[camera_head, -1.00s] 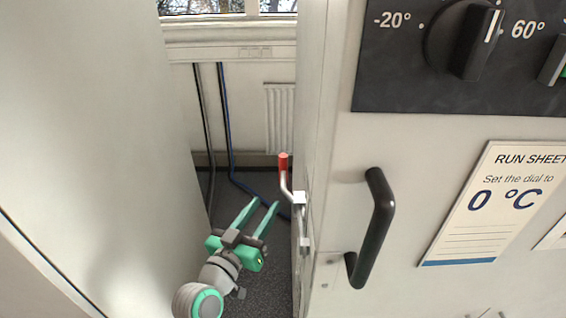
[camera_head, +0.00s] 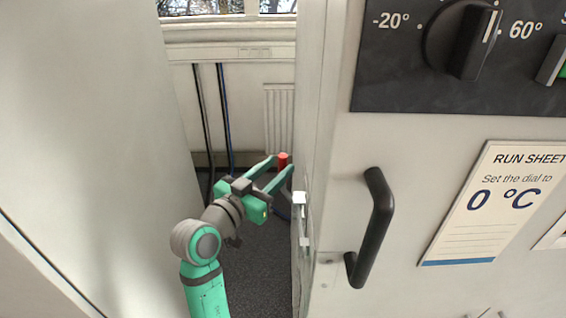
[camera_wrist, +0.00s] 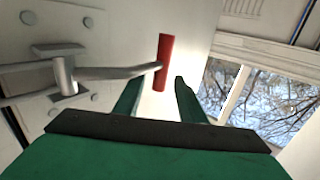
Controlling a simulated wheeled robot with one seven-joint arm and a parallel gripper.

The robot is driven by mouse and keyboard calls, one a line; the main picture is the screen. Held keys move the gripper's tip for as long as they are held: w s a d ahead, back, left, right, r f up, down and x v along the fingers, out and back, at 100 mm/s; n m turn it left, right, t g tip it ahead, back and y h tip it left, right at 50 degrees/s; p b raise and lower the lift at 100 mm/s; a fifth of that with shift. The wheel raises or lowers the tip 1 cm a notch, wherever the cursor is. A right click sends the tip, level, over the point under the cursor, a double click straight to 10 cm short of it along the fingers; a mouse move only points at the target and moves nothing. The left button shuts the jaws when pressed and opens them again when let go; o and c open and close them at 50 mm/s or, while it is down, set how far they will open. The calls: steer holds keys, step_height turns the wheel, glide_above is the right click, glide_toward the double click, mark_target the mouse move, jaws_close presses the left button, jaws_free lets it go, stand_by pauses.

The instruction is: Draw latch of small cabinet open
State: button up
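The small cabinet (camera_head: 420,150) fills the right of the head view. Its latch is on its left side, with a metal bracket (camera_head: 299,198), a bent metal rod and a red grip (camera_head: 283,160). My gripper (camera_head: 282,165) is open, with its fingertips at the red grip. In the wrist view the red grip (camera_wrist: 165,62) stands upright just beyond and between the open finger tips (camera_wrist: 155,84). The rod (camera_wrist: 120,72) runs left from it to a bracket on the cabinet side. I cannot tell whether either finger touches the grip.
A large pale panel (camera_head: 90,130) stands on the left, leaving a narrow gap over dark floor (camera_head: 255,270). Blue and dark cables (camera_head: 226,120) and a radiator (camera_head: 279,110) are at the back wall. A black door handle (camera_head: 375,230) sticks out from the cabinet front.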

mark_target(280, 165)
steer(key=shift+x, duration=1.8)
